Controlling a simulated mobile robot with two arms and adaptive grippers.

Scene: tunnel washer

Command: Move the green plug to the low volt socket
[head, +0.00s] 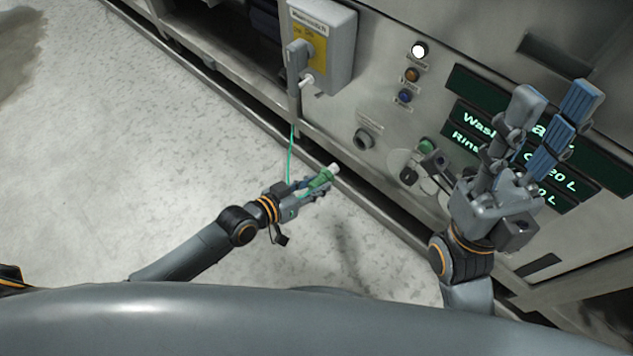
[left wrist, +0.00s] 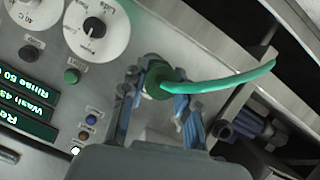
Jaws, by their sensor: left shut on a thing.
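The green plug (head: 321,179), with a pale tip, is held in my left gripper (head: 311,187), in front of the machine's lower edge and apart from the panel. In the left wrist view the plug (left wrist: 155,78) sits between the blue-padded fingers, and its green cable curves off to the right. In the head view the cable rises toward the grey switch box. A round grey socket (head: 363,139) is on the panel, up and right of the plug; its small label is too blurred to read. My right gripper (head: 556,98) is open and empty before the display.
The grey switch box (head: 335,40) with a yellow plate juts from the panel. Indicator lights (head: 412,75), dark green displays (head: 480,85), a green button (head: 426,146) and dials (left wrist: 93,28) are on the panel. The floor (head: 130,150) at left is clear.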

